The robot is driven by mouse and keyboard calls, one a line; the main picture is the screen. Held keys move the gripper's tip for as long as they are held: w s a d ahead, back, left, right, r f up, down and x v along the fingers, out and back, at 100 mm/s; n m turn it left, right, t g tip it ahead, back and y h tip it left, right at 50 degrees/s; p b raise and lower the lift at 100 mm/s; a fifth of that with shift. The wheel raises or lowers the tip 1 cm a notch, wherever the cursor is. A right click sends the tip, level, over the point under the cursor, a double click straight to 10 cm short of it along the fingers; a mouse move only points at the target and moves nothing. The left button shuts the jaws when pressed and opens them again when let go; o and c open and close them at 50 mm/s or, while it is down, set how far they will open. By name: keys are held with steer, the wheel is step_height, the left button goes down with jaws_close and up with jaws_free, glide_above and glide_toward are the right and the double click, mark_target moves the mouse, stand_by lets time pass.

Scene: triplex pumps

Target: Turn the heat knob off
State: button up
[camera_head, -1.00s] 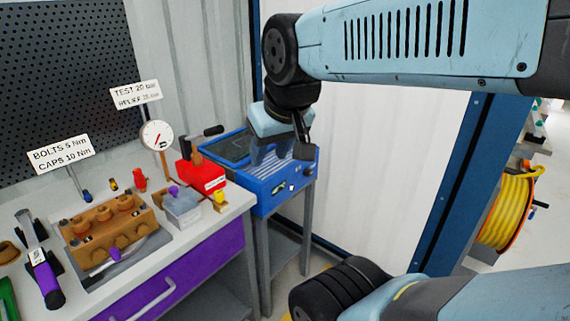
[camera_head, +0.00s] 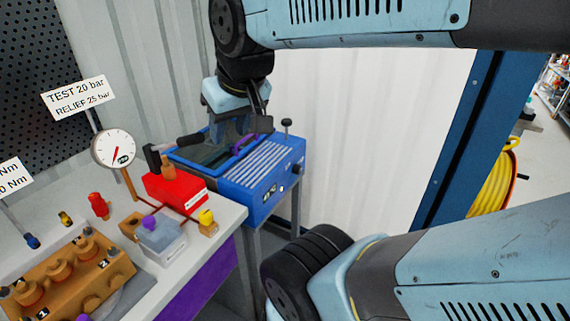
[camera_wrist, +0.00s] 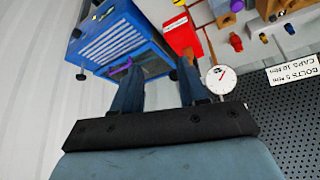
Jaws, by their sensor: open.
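The blue machine (camera_head: 235,185) stands on a grey stand behind the bench's right end. A dark round knob (camera_head: 298,168) sits at the right of its front panel, and a small white dot shows below it. I cannot tell which is the heat knob or how it is set. In the wrist view, the dark knob (camera_wrist: 76,33) shows at the left edge of the blue machine (camera_wrist: 115,35). My gripper (camera_head: 240,130) is over the machine's back part, apart from the front knob. In the wrist view, my gripper (camera_wrist: 158,75) has its fingers spread and nothing between them.
A purple handle (camera_head: 243,143) and an upright black-topped post (camera_head: 287,124) are on the machine's top. A red box (camera_head: 174,194), a pressure gauge (camera_head: 114,148) and a brown pump block (camera_head: 68,275) are on the bench. The white wall right of the machine is clear.

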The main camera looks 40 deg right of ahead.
steer(key=shift+o, duration=1.4)
steer(key=shift+w+d+f, duration=0.1)
steer(key=shift+w, duration=0.05)
steer(key=shift+o, duration=0.5)
steer(key=shift+w+d+f+m+g, duration=0.15)
steer(key=shift+w+f+m+g, duration=0.15)
steer(key=shift+m, duration=0.1)
steer(key=w+d+f+m+g+y, duration=0.4)
steer(key=w+d+f+m+y, duration=0.1)
steer(key=w+f+m, duration=0.25)
steer(key=m+t+y, duration=0.2)
steer(key=m+t, duration=1.4)
steer(key=m, duration=0.7)
glide_toward(301, 169)
steer(key=x, duration=0.9)
steer(key=shift+w+a, duration=0.1)
steer(key=shift+a, duration=0.15)
